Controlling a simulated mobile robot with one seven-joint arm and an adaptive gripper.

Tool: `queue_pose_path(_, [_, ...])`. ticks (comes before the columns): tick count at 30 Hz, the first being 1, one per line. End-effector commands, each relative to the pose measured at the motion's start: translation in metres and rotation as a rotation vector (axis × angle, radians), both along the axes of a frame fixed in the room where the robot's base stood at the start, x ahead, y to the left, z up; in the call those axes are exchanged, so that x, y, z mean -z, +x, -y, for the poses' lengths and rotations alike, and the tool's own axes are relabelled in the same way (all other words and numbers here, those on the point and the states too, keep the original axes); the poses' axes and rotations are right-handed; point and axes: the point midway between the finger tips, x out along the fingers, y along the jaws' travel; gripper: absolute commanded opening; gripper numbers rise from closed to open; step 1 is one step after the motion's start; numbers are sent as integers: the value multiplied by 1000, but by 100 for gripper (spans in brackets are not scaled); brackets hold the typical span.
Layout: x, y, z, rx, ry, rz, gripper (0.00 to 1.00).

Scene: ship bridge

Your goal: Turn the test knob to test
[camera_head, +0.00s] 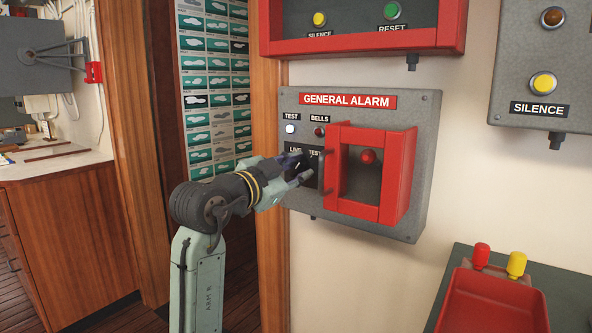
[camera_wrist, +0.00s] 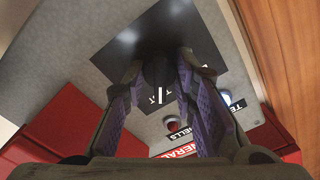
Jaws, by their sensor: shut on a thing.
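The general alarm panel (camera_head: 420,130) is a grey wall box. On its left is a black plate (camera_head: 294,153) lettered LIVE and TEST. The dark test knob (camera_wrist: 158,72) stands on that plate, which also shows in the wrist view (camera_wrist: 205,82). My gripper (camera_head: 303,171) reaches the plate from the lower left. In the wrist view my gripper (camera_wrist: 160,70) has a finger on each side of the knob and is shut on it. A white mark shows at the knob; which label it points to I cannot tell. The fingers hide part of the plate and knob in the head view.
A raised red frame (camera_head: 397,180) around a red button stands out just right of my gripper. A white lamp (camera_head: 290,128) and a red lamp (camera_head: 319,131) sit above the plate. A wooden door post (camera_head: 270,215) is close on the left. A red tray (camera_head: 492,300) lies lower right.

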Motion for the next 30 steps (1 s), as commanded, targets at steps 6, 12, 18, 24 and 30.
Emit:
queue_pose_path(6, [-1,0,-1,-2,-1,1,39])
queue_pose_path(12, [0,0,0,-1,0,0,46])
queue_pose_path(18, [0,-1,-1,-1,0,0,46])
queue_pose_path(24, [0,-17,-14,-2,-1,1,46])
queue_pose_path(30, [-1,-52,-39,-4,-2,2,46])
